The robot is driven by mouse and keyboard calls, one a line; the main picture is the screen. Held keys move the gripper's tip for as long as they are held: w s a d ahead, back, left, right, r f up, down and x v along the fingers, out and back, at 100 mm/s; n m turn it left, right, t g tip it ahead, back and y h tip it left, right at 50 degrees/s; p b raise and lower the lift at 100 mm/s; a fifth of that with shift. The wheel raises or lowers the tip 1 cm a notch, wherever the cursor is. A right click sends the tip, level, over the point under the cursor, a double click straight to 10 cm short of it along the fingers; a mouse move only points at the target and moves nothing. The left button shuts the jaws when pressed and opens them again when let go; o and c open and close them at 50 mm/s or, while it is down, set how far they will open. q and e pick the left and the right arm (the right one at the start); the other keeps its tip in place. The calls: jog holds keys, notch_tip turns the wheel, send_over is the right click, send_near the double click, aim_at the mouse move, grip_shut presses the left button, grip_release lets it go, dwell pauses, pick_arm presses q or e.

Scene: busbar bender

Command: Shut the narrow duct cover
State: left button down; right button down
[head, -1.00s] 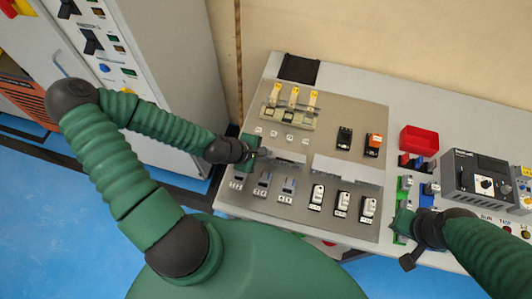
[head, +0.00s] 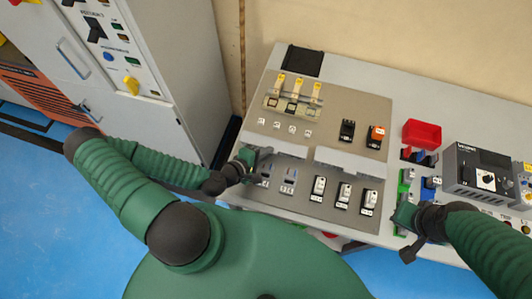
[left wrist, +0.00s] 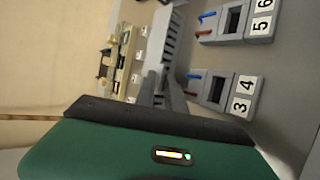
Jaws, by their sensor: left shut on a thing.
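Two pale grey ducts lie end to end across the mounting plate. The shorter left one (head: 288,148) appears to be the narrow duct; the longer one (head: 348,161) is to its right. My left gripper (head: 260,157) is at the left end of the narrow duct, shut on what looks like its cover. The exact grip and the cover's angle are too small to tell. In the left wrist view, the left gripper's fingers (left wrist: 160,96) reach to the slotted duct (left wrist: 172,40). My right gripper (head: 402,216) is at the plate's right edge; its jaws are unclear.
Switches with numbered labels (head: 289,181) and white breakers (head: 343,194) stand in front of the ducts. Yellow-topped fuses (head: 298,90) are behind. A red bin (head: 421,133) and grey device (head: 480,175) are on the right. A grey cabinet (head: 150,60) stands left.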

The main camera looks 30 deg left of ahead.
pick_arm(q)
jog(key=shift+s+d+f, duration=0.1)
jog(key=shift+s+f, duration=0.25)
jog(key=shift+f, duration=0.2)
jog(key=c, duration=1.6)
grip_release()
jog(key=shift+o, duration=0.2)
jog(key=shift+w, duration=0.15)
jog(key=shift+r, duration=0.2)
jog(key=p+v, duration=0.4)
jog(key=v, duration=0.1)
jog(key=r+p+v, duration=0.1)
jog(key=p+v, duration=0.1)
jog(key=p, duration=0.1)
jog(key=shift+w+r, duration=0.1)
jog(key=shift+w, duration=0.2)
jog(key=f+p+v, duration=0.1)
jog(key=p+v, duration=0.4)
jog(key=v, duration=0.4)
jog(key=shift+s+r, duration=0.15)
jog(key=shift+s, duration=0.3)
